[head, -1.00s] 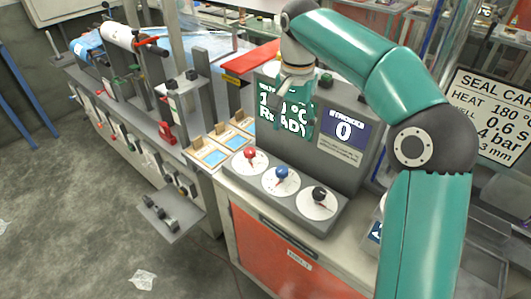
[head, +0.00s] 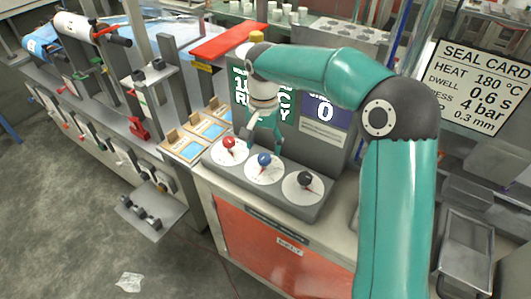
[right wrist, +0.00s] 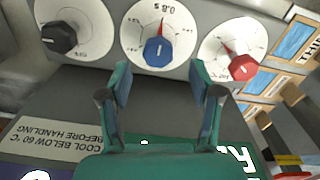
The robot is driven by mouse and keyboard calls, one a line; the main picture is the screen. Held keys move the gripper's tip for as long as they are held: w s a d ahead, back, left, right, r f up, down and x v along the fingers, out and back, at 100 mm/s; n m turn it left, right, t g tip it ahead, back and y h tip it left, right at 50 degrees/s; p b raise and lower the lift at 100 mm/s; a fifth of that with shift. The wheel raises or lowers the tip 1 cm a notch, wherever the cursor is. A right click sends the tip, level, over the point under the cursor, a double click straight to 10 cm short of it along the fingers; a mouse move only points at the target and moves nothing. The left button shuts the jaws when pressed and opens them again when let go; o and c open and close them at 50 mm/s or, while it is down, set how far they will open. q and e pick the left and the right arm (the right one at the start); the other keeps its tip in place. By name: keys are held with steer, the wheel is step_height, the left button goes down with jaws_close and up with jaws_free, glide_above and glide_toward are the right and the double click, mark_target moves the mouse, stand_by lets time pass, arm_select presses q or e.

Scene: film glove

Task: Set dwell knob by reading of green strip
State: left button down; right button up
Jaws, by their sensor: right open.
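The blue knob (head: 264,160) is the middle of three knobs on the sloped console front, on a white dial. In the right wrist view the blue knob (right wrist: 158,51) shows close, its dial marked 0.8 s. A red knob (head: 229,142) is left of it and a black knob (head: 305,180) right. My right gripper (head: 264,144) is open just above the knobs; in the wrist view its fingertips (right wrist: 162,82) are apart, with the blue knob beyond the gap, not gripped. I cannot make out a green strip. My left gripper is out of view.
A seal card (head: 482,88) at right reads heat 180 °C, dwell 0.6 s, 4 bar, 0.3 mm. Sample cards (head: 186,150) with blue windows lie left of the knobs.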

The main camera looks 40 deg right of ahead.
mark_target(264, 155)
steer(key=shift+f, duration=1.95)
